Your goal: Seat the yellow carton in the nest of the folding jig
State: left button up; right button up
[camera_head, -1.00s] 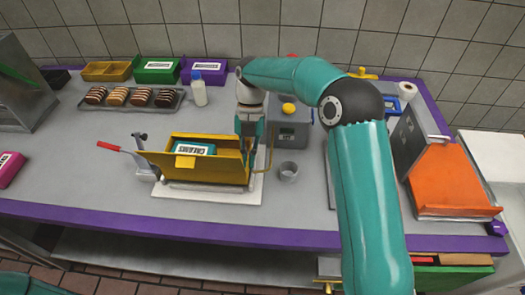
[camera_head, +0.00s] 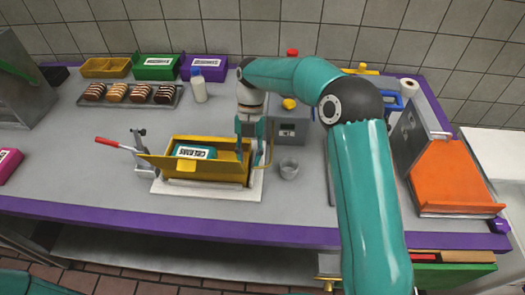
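The yellow carton (camera_head: 212,169) sits at the folding jig, over its white base plate (camera_head: 205,191), with a flap spread to the left. I cannot tell whether it is fully down in the nest, which it hides. A teal labelled pack (camera_head: 194,151) shows in the carton's opening, tilted. The jig's red-handled lever (camera_head: 107,142) stands to the left. My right gripper (camera_head: 250,150) points down at the carton's right end, its fingers a little apart on either side of that end. Whether they press on it is unclear. My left gripper is out of view.
A metal cup (camera_head: 289,169) stands close right of the jig, with a grey scale (camera_head: 287,130) behind. A white bottle (camera_head: 199,88) and a tray (camera_head: 130,101) of biscuits are behind left. An orange-surfaced stand (camera_head: 449,178) is at right. The front counter strip is clear.

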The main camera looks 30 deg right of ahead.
jog(key=v, duration=0.8)
dwell(0.4)
jog(key=shift+w+a, duration=0.1)
